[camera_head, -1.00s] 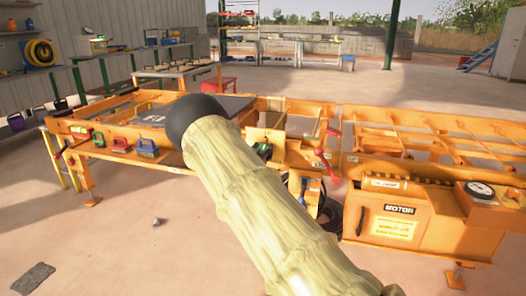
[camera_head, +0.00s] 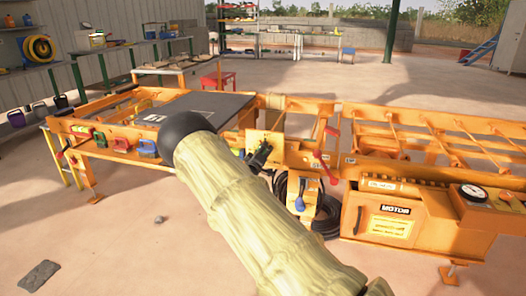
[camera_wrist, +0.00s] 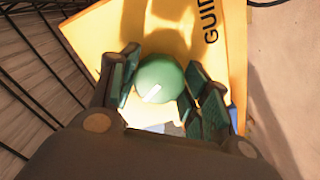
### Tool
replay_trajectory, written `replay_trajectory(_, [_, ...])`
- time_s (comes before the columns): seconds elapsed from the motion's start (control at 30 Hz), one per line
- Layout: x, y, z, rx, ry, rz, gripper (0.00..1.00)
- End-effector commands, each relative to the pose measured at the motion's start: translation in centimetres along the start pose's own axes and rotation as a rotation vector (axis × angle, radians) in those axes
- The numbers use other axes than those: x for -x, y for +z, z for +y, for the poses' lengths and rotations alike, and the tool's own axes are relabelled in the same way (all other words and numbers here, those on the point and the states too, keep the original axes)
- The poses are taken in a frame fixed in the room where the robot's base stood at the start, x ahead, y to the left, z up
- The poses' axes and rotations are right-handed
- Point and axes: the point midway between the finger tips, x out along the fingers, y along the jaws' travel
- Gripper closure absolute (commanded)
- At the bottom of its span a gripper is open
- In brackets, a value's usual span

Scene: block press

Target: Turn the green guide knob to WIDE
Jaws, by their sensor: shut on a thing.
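The green guide knob (camera_wrist: 161,74) is round, with a short white mark near its lower edge in the wrist view. It sits in front of a yellow panel (camera_wrist: 105,30) with dark letters reading "GUI", the rest cut off. My gripper (camera_wrist: 163,82) has a padded finger on each side of the knob and is shut on it. No WIDE label can be read. In the head view my gripper (camera_head: 257,157) is small and dark against the orange machine's front, beside a yellow plate (camera_head: 264,143); the knob cannot be made out there.
The orange machine (camera_head: 345,160) spans the view. A red lever (camera_head: 325,168) and a blue knob (camera_head: 300,204) are right of my gripper. A motor box (camera_head: 395,222) with a gauge stands farther right. Red, green and blue clamps (camera_head: 147,148) hang left.

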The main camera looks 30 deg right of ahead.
Motion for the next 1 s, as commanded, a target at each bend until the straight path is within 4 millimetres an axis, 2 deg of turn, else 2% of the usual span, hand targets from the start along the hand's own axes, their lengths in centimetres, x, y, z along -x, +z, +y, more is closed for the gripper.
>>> replay_trajectory(1.0, [0.16, -0.32, -0.24, 0.932, -0.002, 0.006, 0.77])
